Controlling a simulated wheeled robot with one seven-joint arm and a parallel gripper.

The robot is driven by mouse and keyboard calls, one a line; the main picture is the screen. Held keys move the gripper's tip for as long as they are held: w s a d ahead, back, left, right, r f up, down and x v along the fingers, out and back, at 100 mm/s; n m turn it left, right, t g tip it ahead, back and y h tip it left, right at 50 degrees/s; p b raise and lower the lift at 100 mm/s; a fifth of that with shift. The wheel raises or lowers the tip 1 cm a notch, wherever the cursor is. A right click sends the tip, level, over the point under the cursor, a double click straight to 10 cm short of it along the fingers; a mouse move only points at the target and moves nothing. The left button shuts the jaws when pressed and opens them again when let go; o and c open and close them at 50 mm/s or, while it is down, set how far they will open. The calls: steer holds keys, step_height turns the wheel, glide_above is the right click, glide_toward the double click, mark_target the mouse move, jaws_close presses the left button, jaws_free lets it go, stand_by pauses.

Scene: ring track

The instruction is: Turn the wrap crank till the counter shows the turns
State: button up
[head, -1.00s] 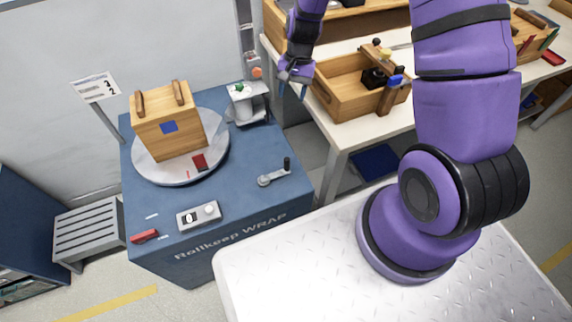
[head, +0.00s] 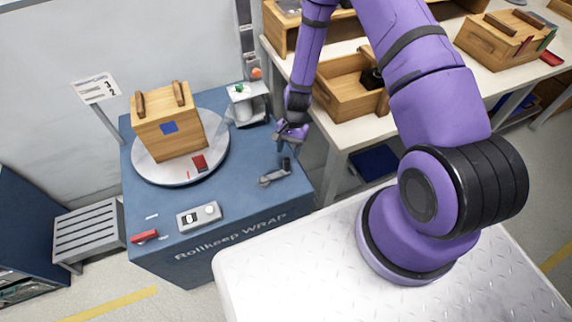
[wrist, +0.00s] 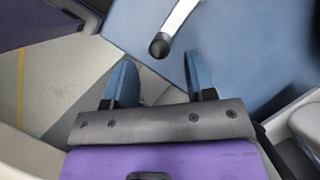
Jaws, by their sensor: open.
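The wrap crank (head: 270,179) is a grey arm with an upright black handle (head: 286,164), on the right part of the blue wrap station top (head: 235,190). The crank's black knob (wrist: 159,46) also shows in the wrist view, ahead of my fingers and between their lines. My gripper (head: 281,147) is open and empty, just above and behind the handle; in the wrist view its two blue fingers (wrist: 160,85) stand apart. A sign (head: 95,88) with the digits 3 and 2 stands at the back left. A small panel (head: 199,216) with a dark-and-white window sits at the front; its reading is too small to tell.
A wooden crate (head: 150,125) with two handles stands on the round grey turntable (head: 145,175). A film post with a roll (head: 243,108) stands behind the crank. A white table (head: 350,133) with wooden boxes is at the right. A red object (head: 145,237) lies at the front left.

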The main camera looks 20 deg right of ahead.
mark_target(287, 158)
steer(key=x, duration=0.6)
steer(key=shift+s+a+f, duration=0.1)
steer(key=shift+f, duration=0.15)
jaws_close()
